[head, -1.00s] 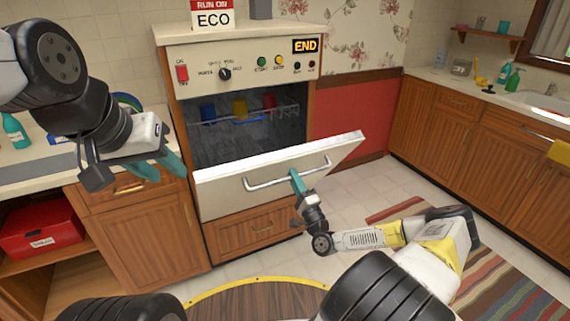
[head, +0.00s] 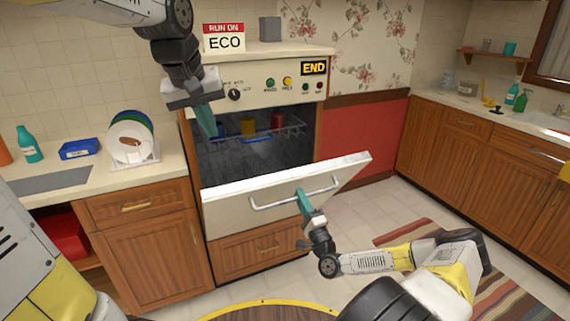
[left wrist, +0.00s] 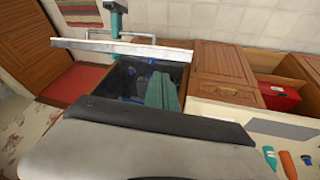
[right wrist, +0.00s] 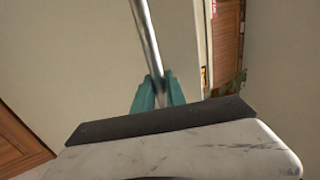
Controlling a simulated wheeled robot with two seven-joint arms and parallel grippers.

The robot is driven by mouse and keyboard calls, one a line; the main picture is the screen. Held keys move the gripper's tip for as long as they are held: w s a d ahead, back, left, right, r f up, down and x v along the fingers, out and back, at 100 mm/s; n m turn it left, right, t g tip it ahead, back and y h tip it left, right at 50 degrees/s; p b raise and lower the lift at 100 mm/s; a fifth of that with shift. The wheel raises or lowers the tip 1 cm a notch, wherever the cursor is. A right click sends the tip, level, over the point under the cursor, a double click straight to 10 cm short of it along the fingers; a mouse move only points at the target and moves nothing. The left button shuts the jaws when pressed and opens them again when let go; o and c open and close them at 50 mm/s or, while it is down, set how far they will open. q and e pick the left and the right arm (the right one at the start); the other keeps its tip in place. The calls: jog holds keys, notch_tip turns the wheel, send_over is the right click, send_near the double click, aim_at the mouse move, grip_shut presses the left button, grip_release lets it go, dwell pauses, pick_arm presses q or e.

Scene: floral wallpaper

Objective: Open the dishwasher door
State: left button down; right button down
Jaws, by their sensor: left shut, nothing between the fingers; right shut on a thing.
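The dishwasher (head: 255,90) stands in the middle of the head view with its white door (head: 235,205) tilted part-way open. Cups in a rack show inside through the gap. My right gripper (head: 303,200) is shut on the door's metal bar handle (head: 270,204); the bar also runs between its teal fingers in the right wrist view (right wrist: 148,45). My left gripper (head: 206,122) is shut and empty, pointing down in front of the upper left of the dishwasher opening. In the left wrist view its teal fingers (left wrist: 162,92) hang over the dark interior, with the door's edge (left wrist: 130,47) beyond.
A counter at the left holds a plate rack (head: 132,140), a blue tray (head: 80,149) and a teal bottle (head: 28,145). A wooden drawer front (head: 258,250) lies below the door. An ECO sign (head: 224,42) stands on top.

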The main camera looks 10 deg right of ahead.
jog(key=shift+f, duration=0.15)
pick_arm(q)
jog(key=w+d+f+n+y, duration=0.1)
jog(key=w+d+f, duration=0.4)
jog(key=w+d, duration=0.45)
jog(key=w+d+f+n+y, duration=0.1)
jog(key=w+d+f+y, duration=0.1)
jog(key=w+d+f, duration=0.55)
jog(key=shift+g, duration=0.3)
jog(key=w+f, duration=0.1)
jog(key=f, duration=0.1)
jog(key=w+d+f, duration=0.1)
jog(key=f, duration=0.2)
jog(key=w+d+f, duration=0.1)
jog(key=f, duration=0.2)
jog(key=shift+w+f, duration=0.15)
jog(key=shift+w, duration=0.15)
jog(key=shift+s+d+f, duration=0.15)
jog(key=shift+s+f, duration=0.3)
jog(key=shift+s, duration=0.1)
